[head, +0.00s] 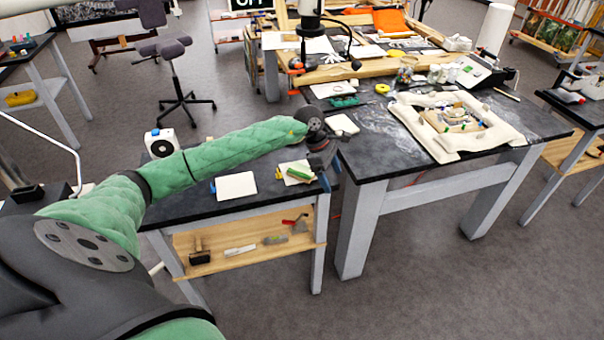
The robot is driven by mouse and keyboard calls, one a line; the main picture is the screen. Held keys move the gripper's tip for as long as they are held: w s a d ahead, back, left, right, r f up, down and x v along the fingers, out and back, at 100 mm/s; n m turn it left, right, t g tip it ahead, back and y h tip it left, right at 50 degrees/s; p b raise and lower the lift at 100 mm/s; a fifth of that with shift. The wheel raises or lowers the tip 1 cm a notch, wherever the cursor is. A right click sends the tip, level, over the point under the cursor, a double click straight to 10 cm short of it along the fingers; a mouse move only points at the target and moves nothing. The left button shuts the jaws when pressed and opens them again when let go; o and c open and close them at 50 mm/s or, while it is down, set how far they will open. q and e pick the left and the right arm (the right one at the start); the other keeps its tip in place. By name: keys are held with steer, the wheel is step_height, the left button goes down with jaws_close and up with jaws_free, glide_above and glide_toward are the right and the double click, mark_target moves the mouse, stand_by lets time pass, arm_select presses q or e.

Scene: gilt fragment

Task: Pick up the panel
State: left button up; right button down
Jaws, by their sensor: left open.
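My left arm reaches in from the left. Its gripper (328,172) hangs over the right end of the near black bench, pointing down with its blue-and-dark fingers apart. Just left of it a small green-and-tan block (299,173) lies on a white sheet. No object shows between the fingers. A tan, panel-like piece (462,121) with small items on it lies in a white padded surround (420,130) on the larger bench to the right, well apart from the gripper. I cannot tell for certain which piece is the panel. My right gripper is not in view.
The near bench (185,208) carries a white card (236,186) and a white boxy device (160,142). Tools lie on its lower shelf. The larger bench (375,160) stands close on the right, with a green tray (345,102) and a white box. A stool (180,95) stands behind.

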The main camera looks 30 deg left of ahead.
mark_target(302, 171)
arm_select(q)
steer(key=a+r+y, duration=0.1)
steer(key=a, duration=0.2)
steer(key=a+r+y, duration=0.2)
steer(key=a, duration=0.2)
steer(key=a+r+m+y, duration=0.1)
steer(key=a+r, duration=0.1)
steer(key=a, duration=0.1)
steer(key=shift+s+a+y, duration=0.1)
steer(key=shift+a+y, duration=0.15)
steer(key=shift+y, duration=0.15)
steer(key=shift+a+f, duration=0.2)
steer(key=shift+f+p, duration=0.4)
steer(key=shift+f, duration=0.55)
steer(key=shift+f+p, duration=0.2)
steer(key=shift+p, duration=0.25)
steer(key=f+p, duration=0.2)
steer(key=f, duration=0.2)
steer(key=shift+w+p, duration=0.3)
steer(key=shift+p, duration=0.1)
steer(key=shift+f, duration=0.45)
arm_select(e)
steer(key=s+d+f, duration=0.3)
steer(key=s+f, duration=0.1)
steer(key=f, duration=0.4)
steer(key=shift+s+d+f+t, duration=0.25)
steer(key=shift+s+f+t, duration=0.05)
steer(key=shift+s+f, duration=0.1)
